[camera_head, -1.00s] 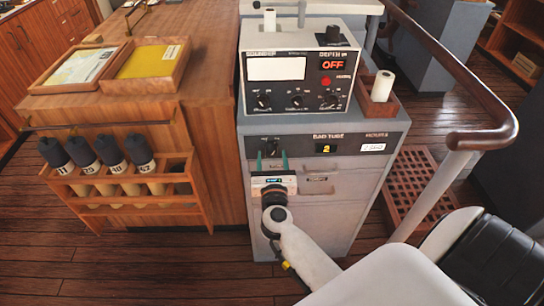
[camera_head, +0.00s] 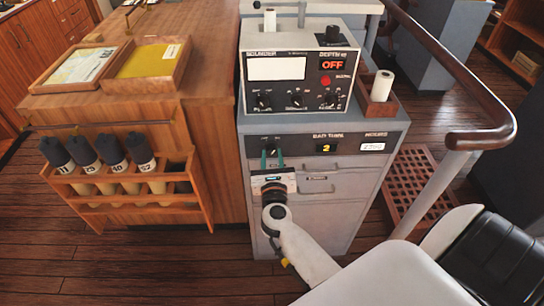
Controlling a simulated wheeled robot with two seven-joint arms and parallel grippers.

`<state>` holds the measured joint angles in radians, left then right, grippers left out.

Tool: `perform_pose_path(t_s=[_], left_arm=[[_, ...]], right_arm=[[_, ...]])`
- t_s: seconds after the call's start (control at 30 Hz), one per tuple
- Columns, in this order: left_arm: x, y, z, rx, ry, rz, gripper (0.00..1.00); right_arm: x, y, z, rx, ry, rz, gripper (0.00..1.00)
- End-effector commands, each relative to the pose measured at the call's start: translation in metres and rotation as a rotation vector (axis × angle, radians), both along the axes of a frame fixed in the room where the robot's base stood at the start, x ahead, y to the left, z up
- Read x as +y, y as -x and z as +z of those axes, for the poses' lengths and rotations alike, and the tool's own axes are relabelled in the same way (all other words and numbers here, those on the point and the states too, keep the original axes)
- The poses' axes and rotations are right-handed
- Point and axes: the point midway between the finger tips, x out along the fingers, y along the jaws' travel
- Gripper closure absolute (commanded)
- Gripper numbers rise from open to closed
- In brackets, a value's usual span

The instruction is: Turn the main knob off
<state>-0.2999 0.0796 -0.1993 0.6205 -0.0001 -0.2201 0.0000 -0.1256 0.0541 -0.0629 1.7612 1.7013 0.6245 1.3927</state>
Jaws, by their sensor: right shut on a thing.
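The grey cabinet (camera_head: 330,215) has a dark upper panel with a small dark knob (camera_head: 271,148) at its left, under small white lettering. My right gripper (camera_head: 271,155) reaches up to this knob from below, its two teal fingers on either side of it. The gripper is shut on the knob, which is partly hidden between the fingers. A yellow "2" display (camera_head: 326,148) is lit to the right on the same panel. My left gripper is not in view.
On the cabinet stands a sounder unit (camera_head: 296,92) with several dials and a red "OFF" display. A wooden rack (camera_head: 140,190) with dark-capped rolls is at the left. A brown-topped handrail (camera_head: 455,80) runs along the right. Drawer handles lie near my gripper.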

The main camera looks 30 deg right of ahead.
Motion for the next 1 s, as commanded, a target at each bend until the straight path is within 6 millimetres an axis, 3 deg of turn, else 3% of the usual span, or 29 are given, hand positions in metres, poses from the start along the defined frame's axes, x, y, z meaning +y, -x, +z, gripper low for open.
perform_pose_path(t_s=[1.0], left_arm=[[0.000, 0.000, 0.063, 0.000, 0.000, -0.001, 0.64]], right_arm=[[0.000, 0.001, 0.001, 0.443, 0.716, 0.002, 0.91]])
